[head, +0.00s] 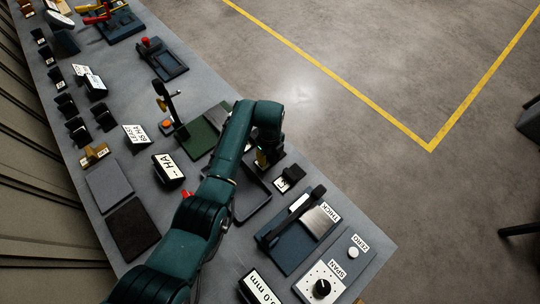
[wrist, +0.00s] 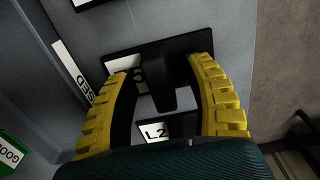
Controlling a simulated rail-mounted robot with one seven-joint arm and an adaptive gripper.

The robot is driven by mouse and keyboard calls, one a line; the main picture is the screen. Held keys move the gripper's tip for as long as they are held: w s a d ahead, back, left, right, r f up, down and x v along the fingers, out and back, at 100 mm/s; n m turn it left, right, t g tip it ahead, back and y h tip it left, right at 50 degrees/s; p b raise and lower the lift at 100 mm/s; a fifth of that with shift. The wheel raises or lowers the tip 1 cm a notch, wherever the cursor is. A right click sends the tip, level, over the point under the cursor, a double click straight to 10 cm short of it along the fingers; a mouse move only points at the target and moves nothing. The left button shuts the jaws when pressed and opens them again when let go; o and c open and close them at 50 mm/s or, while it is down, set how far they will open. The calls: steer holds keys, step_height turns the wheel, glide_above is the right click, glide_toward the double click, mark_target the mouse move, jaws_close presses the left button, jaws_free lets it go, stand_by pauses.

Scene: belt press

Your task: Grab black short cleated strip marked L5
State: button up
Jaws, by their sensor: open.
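My gripper (wrist: 168,105) is open, with yellow ribbed fingers on either side of a black cleated piece (wrist: 190,55) in the wrist view. Its upright cleat stands between the fingers, with no clear contact. A white label on this piece is partly hidden, and I cannot read it fully. A nearer black piece marked L2 (wrist: 155,131) also lies between the fingers. In the head view my gripper (head: 264,160) is low over the bench, beside a black piece with a white label (head: 290,178).
A dark blue lever device (head: 300,235) and a dial box (head: 322,285) stand near the front. Several small black pieces (head: 75,128) line the far left edge. A green GOOD label (wrist: 12,152) shows in the wrist view.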

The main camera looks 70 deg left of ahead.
jaws_close()
stand_by(0.4)
step_height(320, 180, up, 10)
steer(key=shift+r+p, duration=0.1)
steer(key=shift+p, duration=0.65)
